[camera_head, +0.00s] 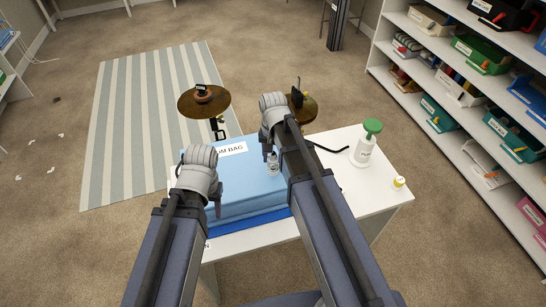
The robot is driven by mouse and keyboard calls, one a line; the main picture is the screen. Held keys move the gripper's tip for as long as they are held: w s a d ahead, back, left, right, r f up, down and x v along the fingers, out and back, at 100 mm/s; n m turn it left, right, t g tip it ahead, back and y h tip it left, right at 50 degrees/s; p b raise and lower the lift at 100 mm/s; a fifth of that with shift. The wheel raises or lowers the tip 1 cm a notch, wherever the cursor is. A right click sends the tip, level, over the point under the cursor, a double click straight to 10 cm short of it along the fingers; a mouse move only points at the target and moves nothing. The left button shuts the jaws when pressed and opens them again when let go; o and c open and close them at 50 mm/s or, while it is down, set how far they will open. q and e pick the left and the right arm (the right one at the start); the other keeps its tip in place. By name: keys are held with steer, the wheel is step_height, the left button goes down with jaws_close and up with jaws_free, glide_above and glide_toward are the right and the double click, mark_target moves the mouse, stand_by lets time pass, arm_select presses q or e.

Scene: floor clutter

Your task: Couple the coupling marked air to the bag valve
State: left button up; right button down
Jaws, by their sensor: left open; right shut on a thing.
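The pale blue bag (250,182), with a white label ending in "UM BAG" (232,150), lies on the white table. A small whitish fitting (272,164) with a tiny label stands on the bag beside my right arm; I cannot read it or tell whether it is the valve or a coupling. My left gripper (216,205) is open over the bag's left part. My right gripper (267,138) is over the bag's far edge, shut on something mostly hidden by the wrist. A black hose (328,148) shows to the right of that arm. The air marking is not readable.
On the white table (372,192), a white bottle with a green top (366,145) and a small yellow-capped pot (399,183) stand at right. Two brass discs (190,108) (309,112) are beyond the far edge. Loaded shelves (400,74) line the right; a striped rug (125,135) lies left.

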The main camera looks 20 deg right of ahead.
mark_target(273, 155)
steer(key=shift+f+b, duration=0.8)
steer(key=shift+f, duration=0.05)
steer(key=shift+c, duration=1.4)
jaws_free()
steer(key=shift+r, duration=0.15)
step_height(273, 155, up, 8)
steer(key=p, duration=0.8)
steer(key=shift+f, duration=0.2)
steer(key=s+a+n+h, duration=0.1)
steer(key=s+a+n, duration=0.8)
steer(key=s, duration=0.5)
steer(key=shift+s+a+n, duration=0.2)
steer(key=shift+a+n, duration=0.1)
steer(key=shift+a, duration=0.45)
